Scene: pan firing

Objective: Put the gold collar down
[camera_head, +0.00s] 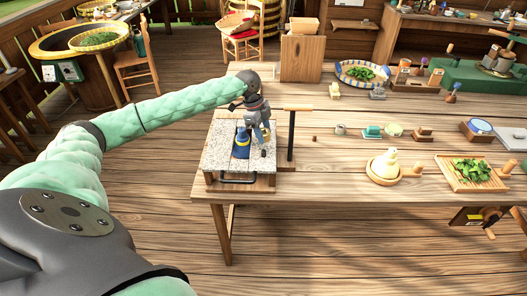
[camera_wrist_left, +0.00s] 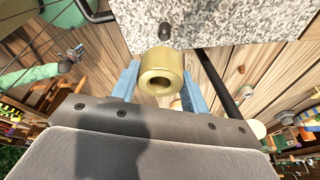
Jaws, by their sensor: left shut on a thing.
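My left gripper (camera_head: 264,143) is over the right side of a granite-topped stand (camera_head: 216,155) at the table's left end. In the left wrist view, its two blue fingers (camera_wrist_left: 160,92) are shut on the gold collar (camera_wrist_left: 159,62), a short thick ring with a round bore facing the camera. The collar is not clearly visible in the head view. The speckled granite top (camera_wrist_left: 240,20) shows beyond the collar in the wrist view. I cannot tell whether the collar touches anything below it. My right gripper is not in view.
A blue object (camera_head: 241,143) stands on the granite top, left of my gripper. A dark upright post with a wooden crossbar (camera_head: 291,135) rises just right of the stand. Several small items, a round board with a pale pear-shaped thing (camera_head: 384,168) and a leaf tray (camera_head: 470,172) lie farther right.

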